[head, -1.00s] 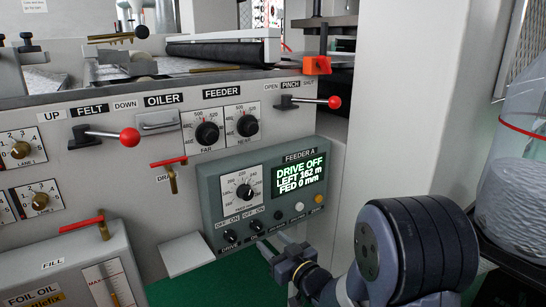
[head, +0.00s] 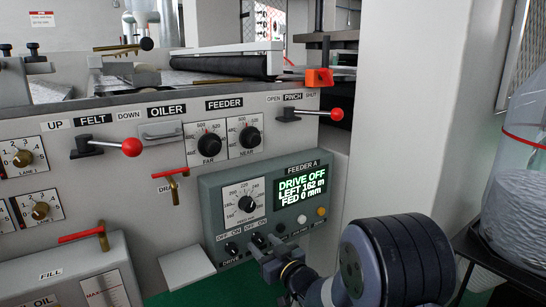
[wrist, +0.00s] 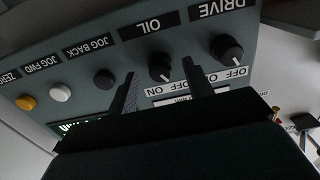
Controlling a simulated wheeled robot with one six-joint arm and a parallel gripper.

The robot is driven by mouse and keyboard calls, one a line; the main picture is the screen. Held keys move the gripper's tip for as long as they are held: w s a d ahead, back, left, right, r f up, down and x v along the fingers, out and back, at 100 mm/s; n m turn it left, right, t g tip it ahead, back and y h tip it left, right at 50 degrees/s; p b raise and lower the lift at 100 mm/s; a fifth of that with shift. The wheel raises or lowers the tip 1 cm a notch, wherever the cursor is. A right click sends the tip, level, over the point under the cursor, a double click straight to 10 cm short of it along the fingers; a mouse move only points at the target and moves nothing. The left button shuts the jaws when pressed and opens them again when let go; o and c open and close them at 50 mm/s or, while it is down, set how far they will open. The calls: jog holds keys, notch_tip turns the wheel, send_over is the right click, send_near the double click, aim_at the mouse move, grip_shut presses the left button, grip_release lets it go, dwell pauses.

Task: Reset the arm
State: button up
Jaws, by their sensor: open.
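My gripper (head: 262,246) is at the lower edge of the grey Feeder A box (head: 208,200), and its fingers point at the row of controls. In the wrist view my gripper (wrist: 160,88) is open, with one finger on each side of the black OIL knob (wrist: 160,66). I cannot tell whether either finger touches the knob. The black DRIVE knob (wrist: 228,48) is just right of the fingers there. The display (head: 301,188) reads DRIVE OFF, LEFT 162 m, FED 0 mm.
A dark jog button (wrist: 104,79), a white one (wrist: 61,92) and a yellow one (wrist: 26,103) lie left of the fingers in the wrist view. A red-knobbed pinch lever (head: 310,113) is above the box. A white pillar (head: 415,110) stands to the right.

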jog(key=p+v, duration=0.2)
jog(key=v, duration=0.8)
jog(key=b+x, duration=0.1)
jog(key=x, duration=0.9)
jog(key=shift+w+a+r, duration=0.15)
jog(key=shift+w+a, duration=0.05)
jog(key=shift+w, duration=0.1)
jog(key=shift+r+m+p, duration=0.1)
jog(key=shift+m+p, duration=0.75)
jog(key=shift+m, duration=0.25)
jog(key=m+p, duration=0.4)
jog(key=shift+s, duration=0.1)
jog(key=m+p, duration=0.5)
jog(key=p, duration=0.2)
jog(key=shift+m, duration=0.4)
jog(key=v, duration=0.9)
jog(key=shift+s+d+f, duration=0.25)
jog(key=shift+s+d, duration=0.05)
